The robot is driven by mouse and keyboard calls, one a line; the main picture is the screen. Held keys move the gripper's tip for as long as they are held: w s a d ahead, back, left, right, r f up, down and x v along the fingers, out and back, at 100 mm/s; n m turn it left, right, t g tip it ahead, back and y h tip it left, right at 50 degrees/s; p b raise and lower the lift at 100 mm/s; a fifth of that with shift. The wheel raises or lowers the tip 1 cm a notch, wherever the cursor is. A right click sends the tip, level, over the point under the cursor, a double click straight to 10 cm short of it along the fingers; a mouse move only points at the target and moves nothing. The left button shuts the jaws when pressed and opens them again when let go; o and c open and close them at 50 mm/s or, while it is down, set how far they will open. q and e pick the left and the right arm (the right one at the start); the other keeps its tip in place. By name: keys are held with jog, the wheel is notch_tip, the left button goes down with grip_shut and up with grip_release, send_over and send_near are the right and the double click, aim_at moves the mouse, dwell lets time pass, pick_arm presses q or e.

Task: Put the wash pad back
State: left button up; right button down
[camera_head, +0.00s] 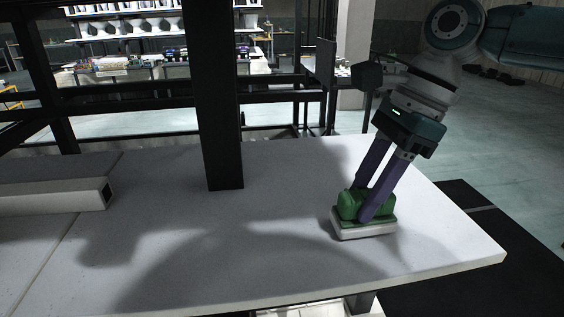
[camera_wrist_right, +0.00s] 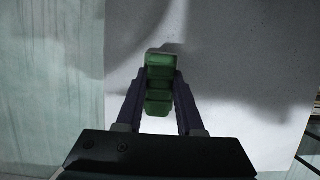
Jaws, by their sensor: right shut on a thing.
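The wash pad (camera_head: 364,230) has a green grip on top and a pale, flat base. It is at the right part of the white slab in the head view, base down, on or just above the surface; I cannot tell which. My right gripper (camera_head: 363,203) reaches down from the upper right, shut on the green grip with one purple finger on each side. In the right wrist view the green grip (camera_wrist_right: 159,88) sits between the two fingers, and the pale base is hard to make out there. My left gripper is not in view.
A dark upright post (camera_head: 220,120) stands on the white slab (camera_head: 290,260) left of the pad. A pale beam (camera_head: 50,196) lies at the far left. The slab's right edge is close to the pad. Bare slab lies between post and pad. Shelves stand far behind.

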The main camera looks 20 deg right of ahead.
jog(key=shift+f, duration=0.1)
jog(key=c, duration=0.5)
grip_release()
jog(key=shift+c, duration=0.2)
jog(key=v, duration=0.2)
jog(key=shift+r, duration=0.3)
jog(key=s+d+b, duration=0.1)
jog(key=d, duration=0.3)
jog(key=s+d+b, duration=0.1)
jog(key=d, duration=0.3)
jog(key=d+b, duration=0.2)
jog(key=d, duration=0.2)
jog(key=shift+s+r, duration=0.3)
jog(key=shift+s, duration=0.1)
